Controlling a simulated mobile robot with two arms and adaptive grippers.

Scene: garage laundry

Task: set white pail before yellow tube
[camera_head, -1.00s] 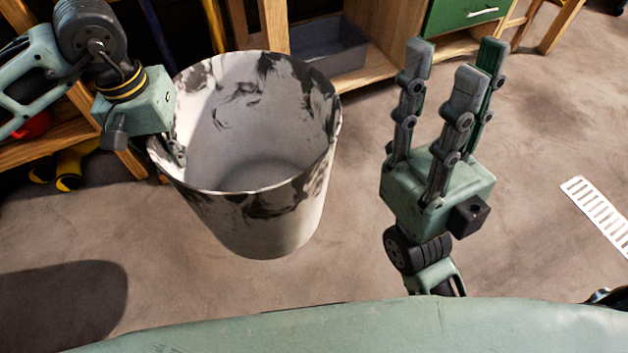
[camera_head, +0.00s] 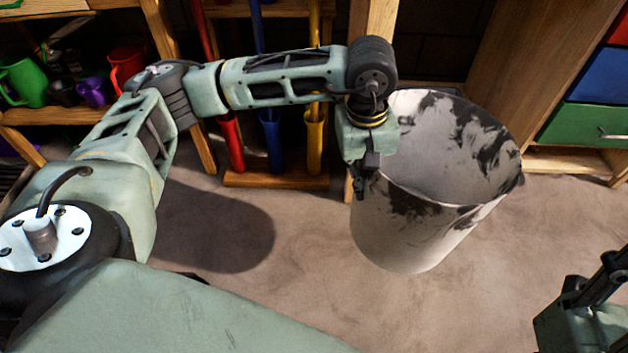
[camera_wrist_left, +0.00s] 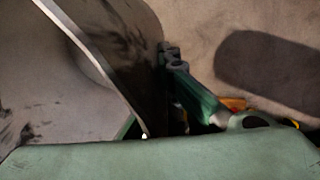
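The white pail (camera_head: 425,240), with dark blotches, is right of centre in the head view, its mouth facing up. My left gripper (camera_head: 359,182) is shut on the left side of its rim; the pail wall (camera_wrist_left: 60,85) fills the left of the left wrist view. Whether the pail touches the floor is hard to tell. The yellow tube (camera_head: 315,140) stands in a wooden rack behind my left arm, left of the pail. My arm hides part of it. My right gripper (camera_head: 606,272) is at the lower right edge, empty, its fingers mostly cut off.
A red tube (camera_head: 230,145) and a blue tube (camera_head: 271,140) stand left of the yellow one in the rack (camera_head: 275,181). A shelf with mugs (camera_head: 25,83) is at far left. A drawer cabinet (camera_head: 585,123) is at right. The floor before the rack is clear.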

